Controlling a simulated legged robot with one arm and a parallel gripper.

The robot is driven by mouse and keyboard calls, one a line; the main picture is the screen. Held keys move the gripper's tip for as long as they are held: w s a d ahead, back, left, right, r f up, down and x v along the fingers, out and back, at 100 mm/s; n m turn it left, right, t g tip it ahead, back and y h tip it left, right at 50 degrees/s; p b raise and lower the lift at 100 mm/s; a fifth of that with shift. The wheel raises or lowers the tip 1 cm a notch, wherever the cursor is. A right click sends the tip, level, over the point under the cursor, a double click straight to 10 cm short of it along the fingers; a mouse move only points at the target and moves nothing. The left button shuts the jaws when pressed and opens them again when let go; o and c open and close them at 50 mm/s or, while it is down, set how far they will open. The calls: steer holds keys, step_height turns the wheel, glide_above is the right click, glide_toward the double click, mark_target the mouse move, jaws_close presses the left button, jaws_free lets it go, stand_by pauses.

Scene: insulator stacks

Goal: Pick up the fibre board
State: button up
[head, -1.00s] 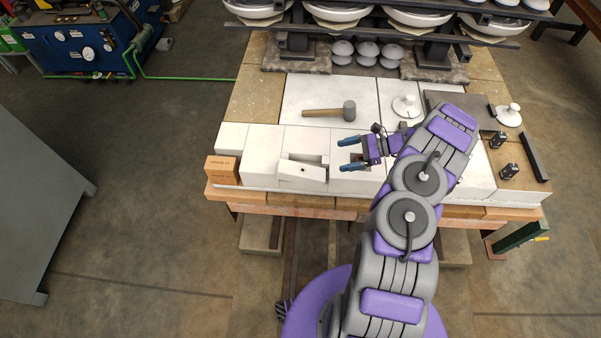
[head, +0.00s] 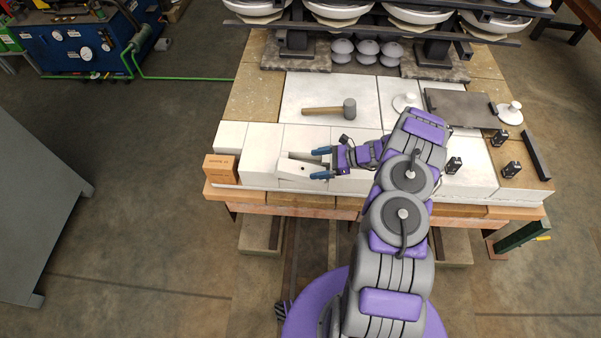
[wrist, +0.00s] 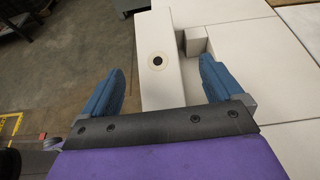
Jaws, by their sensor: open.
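The white fibre board (head: 296,170) appears to be the loose, pale slab with a small dark hole at the front of the bench; I cannot be sure of its identity. My gripper (head: 319,164) is open at the slab's right end, fingers pointing left. In the wrist view the slab (wrist: 158,32), with its ringed dark hole, lies between the two blue fingers of my gripper (wrist: 161,68). A gap shows between the slab and the left finger. Contact with the right finger cannot be told.
White blocks (head: 231,137) surround the slab, with a recess behind it. An orange brick (head: 221,168) sits at the front left corner. A mallet (head: 333,109) lies behind. A dark plate (head: 462,109) and black blocks (head: 512,170) are right. Insulator stacks (head: 334,11) stand at the back.

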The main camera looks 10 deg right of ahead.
mark_target(300, 168)
steer(key=x, duration=0.2)
steer(key=b+x, duration=0.1)
steer(key=x, duration=0.1)
steer(key=shift+s+a+f, duration=0.1)
steer(key=shift+a+f, duration=0.15)
steer(key=shift+f, duration=0.15)
steer(key=shift+a+f, duration=0.1)
steer(key=shift+a, duration=0.3)
steer(key=c, duration=1.3)
